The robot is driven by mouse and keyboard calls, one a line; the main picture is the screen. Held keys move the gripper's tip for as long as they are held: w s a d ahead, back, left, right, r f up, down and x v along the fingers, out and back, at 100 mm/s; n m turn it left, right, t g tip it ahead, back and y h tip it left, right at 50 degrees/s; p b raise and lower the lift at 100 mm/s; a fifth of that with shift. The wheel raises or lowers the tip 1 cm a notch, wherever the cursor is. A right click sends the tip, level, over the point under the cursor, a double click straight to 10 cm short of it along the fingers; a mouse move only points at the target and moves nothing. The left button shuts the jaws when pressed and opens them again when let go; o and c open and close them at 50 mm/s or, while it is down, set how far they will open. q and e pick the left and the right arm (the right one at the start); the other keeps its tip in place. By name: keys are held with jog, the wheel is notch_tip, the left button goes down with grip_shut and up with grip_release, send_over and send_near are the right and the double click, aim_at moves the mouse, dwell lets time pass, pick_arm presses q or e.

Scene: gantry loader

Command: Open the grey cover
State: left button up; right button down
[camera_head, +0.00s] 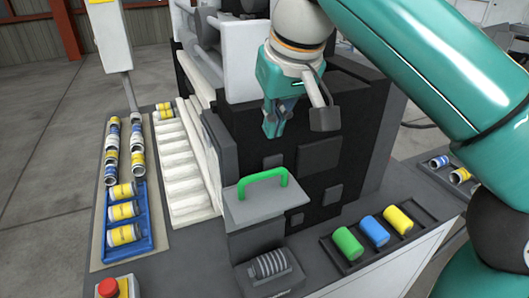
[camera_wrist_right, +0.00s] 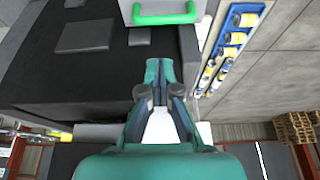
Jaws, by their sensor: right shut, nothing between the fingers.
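The grey cover (camera_head: 265,200) is a flat plate with a green handle (camera_head: 263,177) on top. It lies over a grey box at the front of the dark machine, and looks closed. The green handle also shows at the top of the right wrist view (camera_wrist_right: 165,14), with part of the grey cover (camera_wrist_right: 135,8) around it. My right gripper (camera_head: 272,130) is shut and empty, pointing down above and behind the cover, apart from the handle. It also shows in the right wrist view (camera_wrist_right: 158,75). My left gripper is not in view.
A dark tray with green, blue and yellow cylinders (camera_head: 375,232) lies right of the cover. A ribbed part (camera_head: 268,265) sits in front. A blue tray of yellow cans (camera_head: 148,222) and white steps (camera_head: 182,165) stand left. A red button (camera_head: 108,288) is front left.

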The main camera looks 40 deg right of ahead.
aim_at(268, 176)
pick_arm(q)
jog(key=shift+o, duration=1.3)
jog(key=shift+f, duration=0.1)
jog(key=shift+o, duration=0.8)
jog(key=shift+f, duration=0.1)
pick_arm(e)
jog(key=b+x, duration=0.2)
jog(key=x, duration=0.8)
jog(key=shift+s, duration=0.1)
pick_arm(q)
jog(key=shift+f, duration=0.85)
pick_arm(e)
jog(key=s+b, duration=0.1)
jog(key=b, duration=0.1)
jog(key=s+f+t+b, duration=0.1)
jog(key=b, duration=0.1)
jog(key=shift+s+a+f, duration=0.1)
jog(key=shift+s+a, duration=0.15)
jog(key=shift+a, duration=0.15)
jog(key=shift+s+a+t+b, duration=0.15)
jog(key=shift+s+t+b, duration=0.4)
jog(key=shift+b, duration=0.15)
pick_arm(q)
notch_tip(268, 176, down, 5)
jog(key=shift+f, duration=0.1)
pick_arm(e)
jog(key=shift+s, duration=0.1)
